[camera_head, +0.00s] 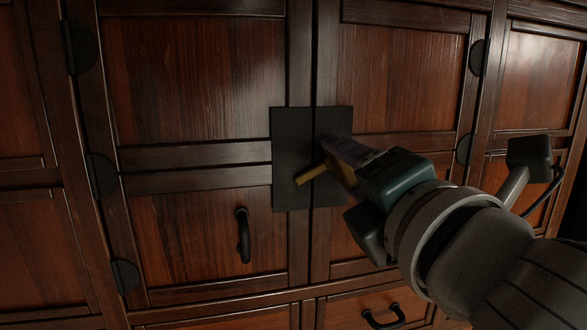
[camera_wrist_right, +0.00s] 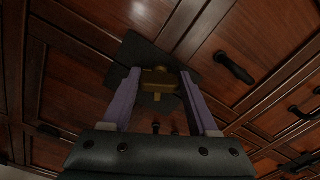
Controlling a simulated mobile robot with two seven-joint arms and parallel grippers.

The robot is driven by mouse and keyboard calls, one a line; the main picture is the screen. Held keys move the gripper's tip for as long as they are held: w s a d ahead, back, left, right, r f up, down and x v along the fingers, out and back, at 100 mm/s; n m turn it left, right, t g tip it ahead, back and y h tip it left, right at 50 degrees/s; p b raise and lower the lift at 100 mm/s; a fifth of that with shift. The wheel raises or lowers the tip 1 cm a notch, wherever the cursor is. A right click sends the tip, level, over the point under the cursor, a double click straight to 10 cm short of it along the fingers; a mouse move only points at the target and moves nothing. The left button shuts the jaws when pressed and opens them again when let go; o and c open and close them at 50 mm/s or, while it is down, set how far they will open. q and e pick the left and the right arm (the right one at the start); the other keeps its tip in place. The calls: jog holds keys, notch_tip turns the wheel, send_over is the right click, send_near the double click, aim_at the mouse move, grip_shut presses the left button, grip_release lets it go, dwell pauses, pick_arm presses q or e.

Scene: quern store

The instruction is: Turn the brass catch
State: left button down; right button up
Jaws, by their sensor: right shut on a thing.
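The brass catch (camera_head: 311,174) sits on a black backplate (camera_head: 292,135) that spans the seam between two wooden cabinet doors. Its visible bar points left and slightly down in the head view. My right gripper (camera_head: 343,160) reaches in from the right and is shut on the catch, hiding the catch's right part. In the right wrist view the brass catch (camera_wrist_right: 160,80) lies between the two purple fingers of the right gripper (camera_wrist_right: 160,74), in front of the backplate (camera_wrist_right: 145,52). My left gripper is not in view.
The left door (camera_head: 195,80) and right door (camera_head: 400,80) look closed. A black pull handle (camera_head: 243,235) is on the left door, below the backplate. A drawer with a black handle (camera_head: 383,317) is underneath. Black hinges (camera_head: 101,175) line the left door's outer edge.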

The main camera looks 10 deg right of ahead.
jog(key=m, duration=0.4)
jog(key=shift+m, duration=0.8)
jog(key=o, duration=1.4)
